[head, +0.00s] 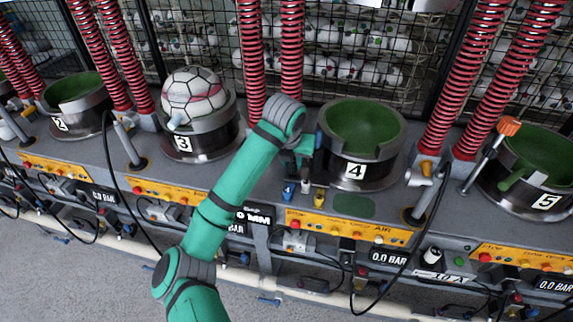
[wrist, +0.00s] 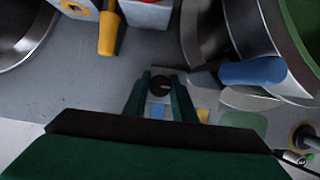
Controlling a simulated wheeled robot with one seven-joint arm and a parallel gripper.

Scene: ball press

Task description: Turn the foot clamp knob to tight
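In the wrist view a small dark round knob (wrist: 160,85) with a pale mark shows between the two fingers of my gripper (wrist: 164,90). The fingers are apart, with a gap around the knob, and I see no contact. I cannot tell how far above it they are or which way its mark counts as tight. In the head view my gripper (head: 302,160) points down at the bench just left of the station 4 cup (head: 357,172); the knob is hidden there by my arm and gripper.
A blue handle (wrist: 252,71) is close right of my gripper, and a yellow lever (wrist: 107,34) stands beyond it. The station 3 cup (head: 200,140) holds a white ball (head: 192,95). Red springs (head: 291,50) rise behind. An orange control panel (head: 345,228) lies in front.

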